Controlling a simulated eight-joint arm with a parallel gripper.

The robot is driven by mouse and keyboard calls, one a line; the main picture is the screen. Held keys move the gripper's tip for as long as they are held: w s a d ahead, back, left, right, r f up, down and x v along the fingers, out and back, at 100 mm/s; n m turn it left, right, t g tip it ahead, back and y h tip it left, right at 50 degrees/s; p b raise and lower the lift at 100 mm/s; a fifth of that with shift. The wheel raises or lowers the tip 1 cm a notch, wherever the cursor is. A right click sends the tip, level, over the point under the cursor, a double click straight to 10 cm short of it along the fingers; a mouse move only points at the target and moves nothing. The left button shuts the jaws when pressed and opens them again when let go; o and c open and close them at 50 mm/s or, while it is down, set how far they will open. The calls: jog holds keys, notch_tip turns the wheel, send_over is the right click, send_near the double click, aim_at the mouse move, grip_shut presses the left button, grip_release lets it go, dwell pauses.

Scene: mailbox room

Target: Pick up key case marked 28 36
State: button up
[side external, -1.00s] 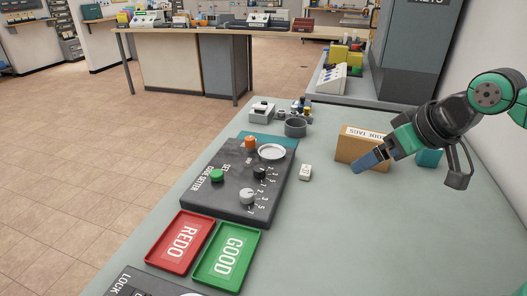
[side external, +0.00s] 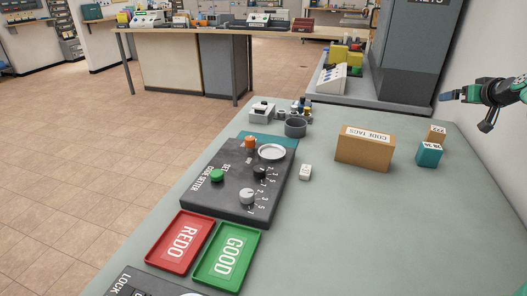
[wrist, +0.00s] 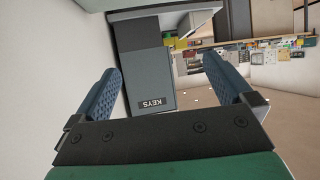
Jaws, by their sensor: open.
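A teal case (side external: 428,156) with a white label on top stands on the right part of the grey-green table in the side view. Its label is small and seems to end in 36, but I cannot read it surely. A brown case (side external: 437,132) with another label stands just behind it. My gripper (side external: 443,97) is raised above and behind both cases, near the right wall, apart from them. In the wrist view my gripper (wrist: 161,64) has its two blue fingers spread with nothing between them. Neither case shows in the wrist view.
A cardboard CODE TAGS box (side external: 364,150) stands left of the teal case. A small white labelled block (side external: 305,172), the black code setter (side external: 230,198), and red (side external: 180,241) and green (side external: 227,256) trays lie farther left. A grey KEYS cabinet (wrist: 150,78) fills the wrist view's middle. The right front table is clear.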

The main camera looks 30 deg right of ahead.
aim_at(435, 149)
jog(key=f, duration=1.4)
jog(key=shift+w+a, duration=0.2)
jog(key=shift+a, duration=0.15)
jog(key=shift+x, duration=2.8)
jog(key=shift+a, duration=0.1)
jog(key=shift+c, duration=0.2)
jog(key=c, duration=1.3)
